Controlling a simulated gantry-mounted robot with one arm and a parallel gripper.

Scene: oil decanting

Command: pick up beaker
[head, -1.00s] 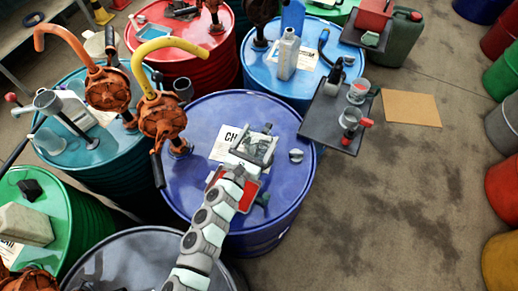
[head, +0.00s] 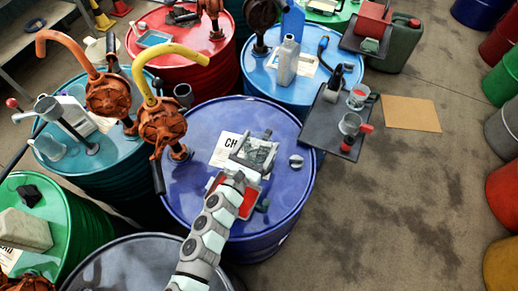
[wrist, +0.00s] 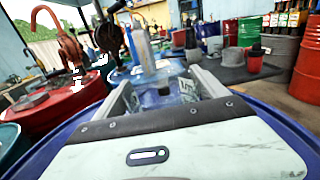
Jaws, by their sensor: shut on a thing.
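My gripper (head: 256,149) is over the middle of the blue drum (head: 200,120). It is shut on a clear glass beaker (head: 259,154), which shows between its two fingers. In the wrist view the see-through beaker (wrist: 166,97) sits between the fingers with pale markings on its side. I cannot tell whether its base touches the drum top. A white paper label (head: 226,148) lies on the drum just left of the gripper.
Rusty hand pumps (head: 160,125) stand close at the left. A dark tray (head: 322,128) with clear cups and red parts is at the right. A grey bottle (head: 287,62) stands on the light-blue drum behind. A grey bung (head: 296,161) sits on the drum's right.

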